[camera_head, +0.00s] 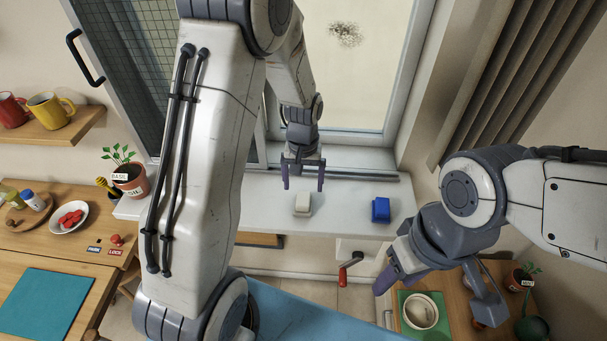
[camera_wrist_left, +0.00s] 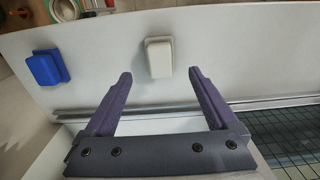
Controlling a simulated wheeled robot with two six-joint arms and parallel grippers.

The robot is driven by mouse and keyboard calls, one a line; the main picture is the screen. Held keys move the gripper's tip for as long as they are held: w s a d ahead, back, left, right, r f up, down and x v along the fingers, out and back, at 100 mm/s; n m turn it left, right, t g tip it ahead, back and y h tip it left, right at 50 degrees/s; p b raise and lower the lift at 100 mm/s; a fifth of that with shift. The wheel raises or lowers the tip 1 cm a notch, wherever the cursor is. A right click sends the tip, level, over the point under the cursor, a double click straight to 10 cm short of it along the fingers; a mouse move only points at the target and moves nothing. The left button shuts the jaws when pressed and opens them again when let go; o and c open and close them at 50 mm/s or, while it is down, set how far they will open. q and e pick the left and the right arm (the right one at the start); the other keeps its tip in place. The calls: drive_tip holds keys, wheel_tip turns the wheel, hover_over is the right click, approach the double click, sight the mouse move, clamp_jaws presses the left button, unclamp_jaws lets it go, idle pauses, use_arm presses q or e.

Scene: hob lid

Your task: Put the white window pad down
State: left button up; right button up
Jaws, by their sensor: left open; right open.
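The white window pad (camera_head: 303,203) lies on the white window sill (camera_head: 345,204). It also shows in the left wrist view (camera_wrist_left: 159,57), beyond the fingertips and a little apart from them. My left gripper (camera_head: 303,187) is open and empty, just behind and above the pad; in the left wrist view its two purple fingers (camera_wrist_left: 160,80) stand wide apart. My right gripper (camera_head: 432,290) is at the lower right, above the small side table, and is open with nothing seen between its fingers.
A blue pad (camera_head: 380,210) sits on the sill to the right of the white one. A plant pot (camera_head: 131,182) stands at the sill's left end. A red-handled crank (camera_head: 346,270) juts out below the sill. A bowl (camera_head: 420,312) stands on the side table near my right gripper.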

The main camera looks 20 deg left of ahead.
sight(304, 199)
use_arm(q)
drive_tip(key=s+d+r+m, duration=0.2)
drive_tip(key=s+d+r, duration=0.25)
drive_tip(key=r, duration=0.35)
drive_tip(key=s+d+r+m, duration=0.2)
drive_tip(key=s+d+m, duration=0.2)
drive_tip(key=s, duration=0.5)
drive_tip(key=s+d+r+m+h, duration=0.1)
drive_tip(key=s+d+m, duration=0.3)
drive_tip(key=s, duration=0.6)
drive_tip(key=shift+d+r+b, duration=0.4)
drive_tip(key=shift+d+r, duration=0.4)
drive_tip(key=shift+r, duration=0.1)
drive_tip(key=shift+s+f, duration=0.1)
